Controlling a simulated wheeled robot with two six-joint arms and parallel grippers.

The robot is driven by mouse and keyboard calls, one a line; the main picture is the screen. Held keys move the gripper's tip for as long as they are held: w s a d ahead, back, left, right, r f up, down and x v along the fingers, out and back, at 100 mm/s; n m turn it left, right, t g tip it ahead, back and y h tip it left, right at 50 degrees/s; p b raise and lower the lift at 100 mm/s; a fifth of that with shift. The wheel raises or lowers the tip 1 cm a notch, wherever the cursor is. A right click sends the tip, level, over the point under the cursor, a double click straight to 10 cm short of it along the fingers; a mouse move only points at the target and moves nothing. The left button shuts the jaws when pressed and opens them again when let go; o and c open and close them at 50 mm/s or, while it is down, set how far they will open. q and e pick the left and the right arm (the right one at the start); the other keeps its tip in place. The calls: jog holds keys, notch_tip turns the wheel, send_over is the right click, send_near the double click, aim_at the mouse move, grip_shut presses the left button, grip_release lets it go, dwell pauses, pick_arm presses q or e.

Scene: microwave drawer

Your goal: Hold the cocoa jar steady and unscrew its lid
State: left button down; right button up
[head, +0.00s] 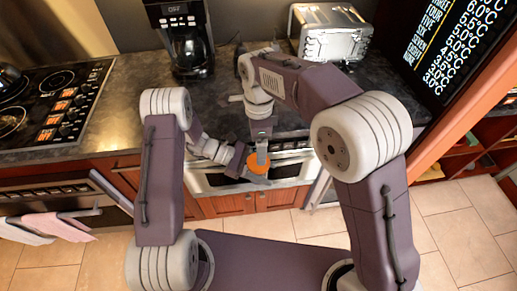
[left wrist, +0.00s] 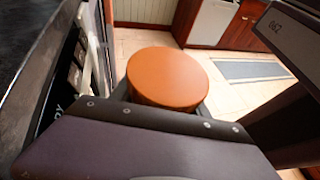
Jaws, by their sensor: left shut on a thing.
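The cocoa jar shows mainly as its round orange lid (head: 257,166), in front of the counter in the head view. The lid (left wrist: 167,76) fills the middle of the left wrist view, with the jar's body hidden below it. My left gripper (head: 252,176) comes in from the left and is shut on the jar; its fingers show beside the lid in the left wrist view. My right gripper (head: 262,150) points down from above, its tip overlapping the lid's far edge in the head view. I cannot tell whether it touches the lid or how its jaws stand.
A dark counter (head: 120,105) runs behind the jar, with a coffee maker (head: 188,45) and a toaster (head: 330,33) on it. A stove (head: 50,105) stands at left. A steel-fronted drawer unit (head: 290,172) lies behind the grippers. Tiled floor is open at right.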

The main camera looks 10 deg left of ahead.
aim_at(258, 170)
notch_tip(258, 170, down, 8)
jog(key=shift+f, duration=0.1)
jog(key=c, duration=1.5)
jog(key=n, duration=0.3)
jog(key=shift+c, duration=0.2)
jog(key=o, duration=1.5)
jog(key=shift+o, duration=0.2)
